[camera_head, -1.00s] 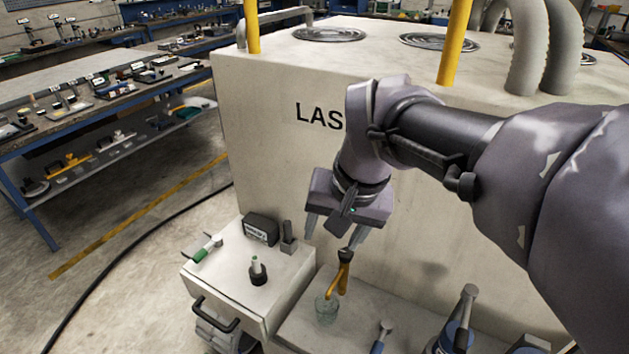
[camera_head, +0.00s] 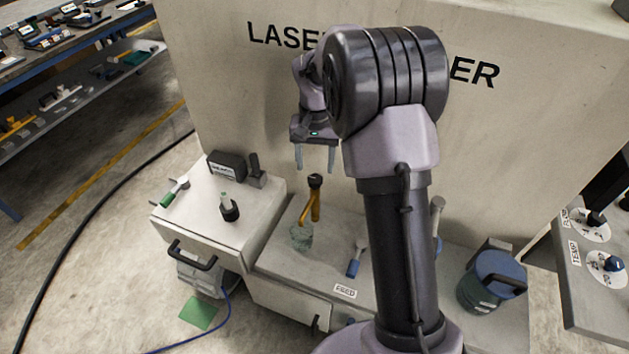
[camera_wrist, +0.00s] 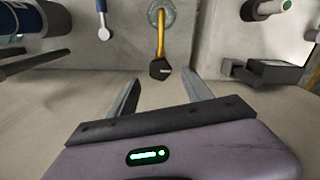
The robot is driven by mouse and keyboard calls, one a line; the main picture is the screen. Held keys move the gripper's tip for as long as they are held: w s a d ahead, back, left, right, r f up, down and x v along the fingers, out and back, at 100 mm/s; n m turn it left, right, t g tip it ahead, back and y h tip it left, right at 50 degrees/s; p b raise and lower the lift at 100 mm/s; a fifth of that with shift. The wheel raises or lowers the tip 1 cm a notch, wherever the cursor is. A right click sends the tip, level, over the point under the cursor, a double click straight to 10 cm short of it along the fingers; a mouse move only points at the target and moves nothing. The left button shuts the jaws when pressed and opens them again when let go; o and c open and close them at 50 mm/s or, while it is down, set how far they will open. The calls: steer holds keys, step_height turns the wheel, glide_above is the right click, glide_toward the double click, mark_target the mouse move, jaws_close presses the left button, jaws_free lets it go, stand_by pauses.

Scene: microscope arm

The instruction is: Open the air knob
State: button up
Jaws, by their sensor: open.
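No label reading "air" is legible, so I cannot tell for sure which part is the air knob. In the wrist view, the dark top (camera_wrist: 160,69) lies just beyond my open fingertips (camera_wrist: 163,87). Two dials, one labelled TEMP (camera_head: 613,264) and another above it (camera_head: 596,219), sit on a panel at the right.
The large beige machine wall (camera_head: 235,100) stands behind my gripper. A white cabinet (camera_head: 190,215) at left holds a black box (camera_head: 227,166), a green-handled tool (camera_head: 175,190) and a small dark holder (camera_head: 229,209).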

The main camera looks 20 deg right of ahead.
mark_target(315, 178)
step_height(315, 178, down, 5)
steer(key=shift+r+b, duration=0.15)
steer(key=shift+b, duration=0.5)
jaws_close()
